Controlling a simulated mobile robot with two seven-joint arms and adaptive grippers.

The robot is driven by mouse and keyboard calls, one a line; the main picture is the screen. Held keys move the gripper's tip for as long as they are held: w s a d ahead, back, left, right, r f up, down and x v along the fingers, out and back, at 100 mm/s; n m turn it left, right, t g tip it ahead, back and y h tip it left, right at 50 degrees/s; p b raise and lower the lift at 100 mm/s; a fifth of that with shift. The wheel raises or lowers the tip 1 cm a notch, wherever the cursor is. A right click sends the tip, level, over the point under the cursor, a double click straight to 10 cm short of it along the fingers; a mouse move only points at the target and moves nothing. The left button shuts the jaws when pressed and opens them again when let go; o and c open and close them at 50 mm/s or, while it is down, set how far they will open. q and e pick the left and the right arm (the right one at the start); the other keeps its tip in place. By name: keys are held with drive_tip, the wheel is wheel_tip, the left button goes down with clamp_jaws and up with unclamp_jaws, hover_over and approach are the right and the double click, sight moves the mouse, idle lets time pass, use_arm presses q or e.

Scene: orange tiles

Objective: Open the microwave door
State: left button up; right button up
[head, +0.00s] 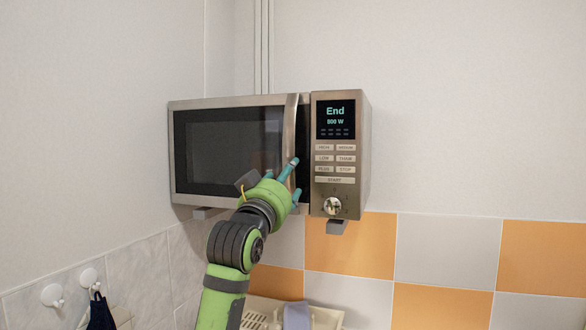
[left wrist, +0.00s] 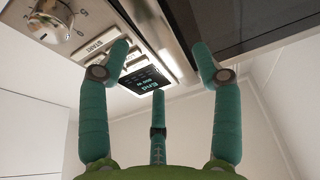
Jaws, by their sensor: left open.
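The microwave (head: 365,130) is a steel box mounted on the wall, with a dark window door (head: 225,150) on its left. The door looks shut. A vertical metal handle (head: 289,125) runs along the door's right side; in the left wrist view the handle (left wrist: 150,25) passes between my spread fingers. My left gripper (head: 291,180) is open at the lower part of the handle, with green-teal fingers on either side. It also shows in the left wrist view (left wrist: 158,60). I cannot tell if a finger touches the handle. My right gripper is not in view.
The control panel (head: 335,150) with display, buttons and knob (head: 333,206) is right of the handle, close to my fingers. Below are orange and white wall tiles (head: 350,247), a cream rack (head: 262,310) and wall hooks (head: 52,295). The space before the door's left part is clear.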

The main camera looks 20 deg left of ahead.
use_arm(q)
drive_tip(key=t, duration=0.1)
approach(291, 141)
drive_tip(key=r+x, duration=0.1)
drive_tip(key=x, duration=0.3)
drive_tip(key=p+x, duration=0.4)
drive_tip(key=x, duration=0.1)
drive_tip(key=shift+f+p, duration=0.25)
drive_tip(key=shift+p, duration=0.1)
drive_tip(key=shift+w+r+p, duration=0.15)
drive_tip(key=shift+w+p, duration=0.3)
drive_tip(key=shift+w, duration=0.2)
drive_tip(key=shift+w, duration=0.1)
drive_tip(key=shift+c, duration=0.4)
clamp_jaws()
